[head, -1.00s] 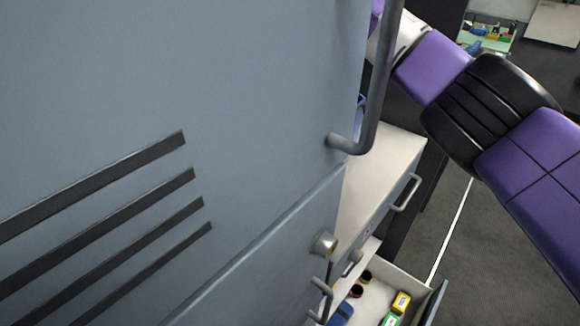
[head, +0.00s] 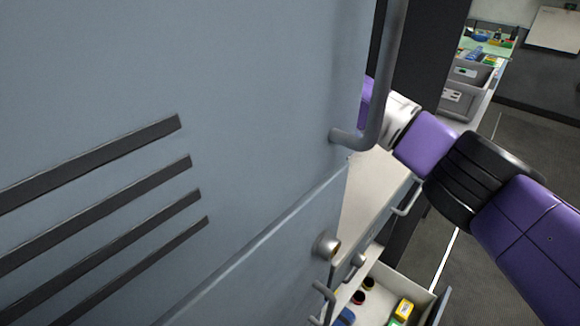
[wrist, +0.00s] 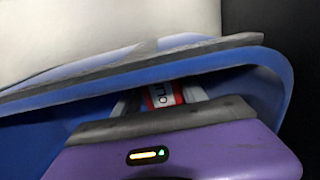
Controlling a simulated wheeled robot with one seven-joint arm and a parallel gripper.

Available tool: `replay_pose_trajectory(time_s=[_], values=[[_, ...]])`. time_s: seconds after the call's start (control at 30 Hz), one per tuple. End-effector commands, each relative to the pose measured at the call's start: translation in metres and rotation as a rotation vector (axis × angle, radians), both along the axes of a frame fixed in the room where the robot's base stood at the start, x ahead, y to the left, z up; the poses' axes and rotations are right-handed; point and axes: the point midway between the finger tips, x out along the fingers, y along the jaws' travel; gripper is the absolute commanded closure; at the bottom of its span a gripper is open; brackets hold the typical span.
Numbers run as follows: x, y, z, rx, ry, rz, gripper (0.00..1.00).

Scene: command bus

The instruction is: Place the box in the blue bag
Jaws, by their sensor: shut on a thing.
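In the wrist view, the box (wrist: 163,95) shows as a small patch of red and white with dark lettering. My gripper (wrist: 165,91) is shut on it. The blue bag (wrist: 268,75) spans the wrist view, with its raised blue rim and a dark grey edge crossing just beyond and above the box. The rim hides part of the box and the fingertips. I cannot tell how far the box is inside the bag. In the head view my gripper, the box and the bag are hidden behind the grey-blue door.
A large grey-blue door (head: 200,70) with a bar handle (head: 375,110) fills the left of the head view, close to my arm. Below, an open drawer (head: 420,283) holds a yellow box (head: 403,309) and other items. Grey bins (head: 470,80) stand at the back right.

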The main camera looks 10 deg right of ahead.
Motion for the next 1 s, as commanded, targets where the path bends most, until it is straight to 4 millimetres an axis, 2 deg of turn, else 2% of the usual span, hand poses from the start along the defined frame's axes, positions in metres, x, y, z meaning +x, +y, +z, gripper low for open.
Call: replay_pose_trajectory(time_s=[0.3, 0.33, 0.4, 0.43, 0.8, 1.0], values=[[0.000, 0.000, -0.001, 0.001, -0.001, 0.000, 0.95], [0.000, 0.000, -0.001, 0.000, -0.001, 0.000, 0.45], [0.000, 0.000, -0.001, 0.000, -0.001, 0.000, 0.31], [0.000, 0.000, -0.001, 0.000, -0.001, 0.000, 0.29], [0.001, 0.000, 0.001, 0.000, -0.003, 0.000, 0.29], [0.001, 0.001, 0.031, 0.002, -0.005, 0.000, 0.29]])
